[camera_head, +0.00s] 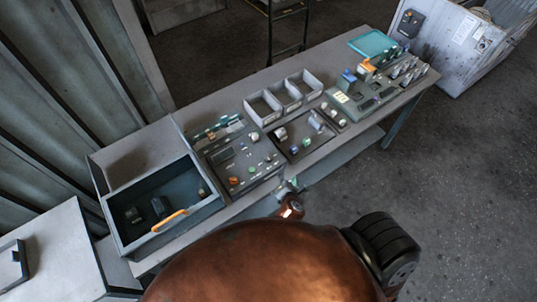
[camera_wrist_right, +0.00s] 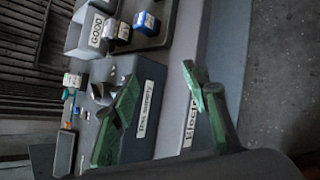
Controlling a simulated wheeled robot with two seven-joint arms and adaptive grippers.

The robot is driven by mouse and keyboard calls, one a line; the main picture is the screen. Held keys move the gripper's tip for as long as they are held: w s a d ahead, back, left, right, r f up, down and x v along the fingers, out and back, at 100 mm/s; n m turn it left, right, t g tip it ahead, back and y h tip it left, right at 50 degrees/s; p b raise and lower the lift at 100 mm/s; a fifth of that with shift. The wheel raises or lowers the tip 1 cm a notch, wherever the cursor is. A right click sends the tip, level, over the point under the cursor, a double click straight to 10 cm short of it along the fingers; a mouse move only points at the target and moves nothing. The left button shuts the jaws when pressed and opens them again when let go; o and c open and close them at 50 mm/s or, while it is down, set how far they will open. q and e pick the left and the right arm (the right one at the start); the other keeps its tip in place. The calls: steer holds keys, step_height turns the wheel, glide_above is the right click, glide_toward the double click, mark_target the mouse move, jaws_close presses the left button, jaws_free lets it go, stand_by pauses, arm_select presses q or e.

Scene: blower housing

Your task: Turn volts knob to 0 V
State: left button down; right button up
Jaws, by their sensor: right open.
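The control unit (camera_head: 240,157) with several small knobs and a display sits on the bench, left of centre in the head view. I cannot tell which knob is the volts knob, as the markings are too small. My left gripper is not in view.
A dark open bin (camera_head: 165,208) with an orange-handled tool stands on the left. Grey boxes (camera_head: 285,97), a tray with small parts (camera_head: 305,137) and another unit (camera_head: 365,97) fill the bench to the right. Floor in front is clear.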

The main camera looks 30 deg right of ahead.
mark_target(269, 157)
steer(key=w+a+r+n+t+p, duration=0.1)
steer(key=w+a+r+n+t, duration=0.2)
steer(key=w+a+r+n, duration=0.45)
arm_select(q)
steer(key=shift+w+d+r, duration=0.1)
steer(key=shift+w+r, duration=0.5)
steer(key=shift+r, duration=0.2)
arm_select(e)
steer(key=shift+w+d+f+n, duration=0.35)
steer(key=shift+w+d+f, duration=0.3)
steer(key=shift+d+f, duration=0.15)
steer(key=shift+w+d+f+n, duration=0.35)
steer(key=shift+w+d+f, duration=0.3)
steer(key=shift+f, duration=0.3)
steer(key=shift+w+d+f+n, duration=0.35)
steer(key=shift+w+d+f, duration=0.3)
steer(key=shift+d+f, duration=0.15)
steer(key=shift+a, duration=0.1)
steer(key=shift+c, duration=0.7)
steer(key=c, duration=1)
arm_select(q)
steer(key=shift+w, duration=0.1)
steer(key=shift+r+p, duration=0.15)
steer(key=shift+p, duration=0.15)
